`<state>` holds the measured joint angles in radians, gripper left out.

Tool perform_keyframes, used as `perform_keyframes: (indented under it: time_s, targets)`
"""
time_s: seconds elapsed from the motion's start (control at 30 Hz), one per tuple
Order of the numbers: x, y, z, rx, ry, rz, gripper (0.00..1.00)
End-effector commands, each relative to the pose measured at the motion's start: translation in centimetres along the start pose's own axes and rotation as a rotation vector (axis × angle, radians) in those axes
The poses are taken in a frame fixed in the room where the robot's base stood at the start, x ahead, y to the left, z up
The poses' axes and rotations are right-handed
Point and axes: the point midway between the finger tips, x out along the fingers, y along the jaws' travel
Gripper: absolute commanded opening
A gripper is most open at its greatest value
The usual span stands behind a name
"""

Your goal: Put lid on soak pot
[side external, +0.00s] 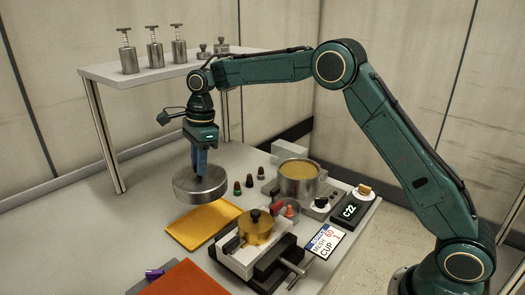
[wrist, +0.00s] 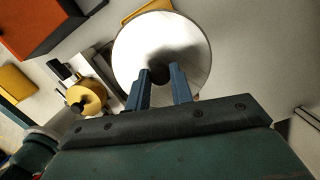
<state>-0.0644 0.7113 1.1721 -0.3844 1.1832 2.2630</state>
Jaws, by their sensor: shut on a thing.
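The lid (side external: 186,190) is a wide round steel piece with a dark knob. My gripper (side external: 200,176) points down and is shut on that knob. In the wrist view the lid (wrist: 180,40) shows as a bright disc, with the dark knob between the fingertips of my gripper (wrist: 163,75). The lid looks level above the left part of the bench; I cannot tell its exact height. The soak pot (side external: 298,186) is an open steel pot with amber contents, to the right of the lid. I do not make it out in the wrist view.
A yellow pad (side external: 202,224) lies in front of the lid. A vise (side external: 240,258) holds a brass cup (side external: 256,236). Several small coloured-top pieces (side external: 249,181) stand between lid and pot. A display box (side external: 350,211) is right of the pot. A shelf (side external: 150,74) with weights stands behind.

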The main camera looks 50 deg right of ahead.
Motion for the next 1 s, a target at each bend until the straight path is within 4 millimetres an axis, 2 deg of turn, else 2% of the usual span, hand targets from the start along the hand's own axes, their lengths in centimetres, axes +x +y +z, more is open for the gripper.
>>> perform_keyframes:
  time_s: [0.4, 0.73, 0.87, 1.0]
  targets:
    - [-1.8, -0.1, 0.3, -0.001, -0.001, -0.003, 0.0]
    - [-2.1, 0.0, 0.2, 0.001, 0.0, -0.001, 0.0]
    - [-2.2, -0.2, -0.4, 0.001, 0.0, -0.002, 0.0]
    - [-2.5, -0.5, -2.3, 0.004, 0.002, -0.002, 0.0]
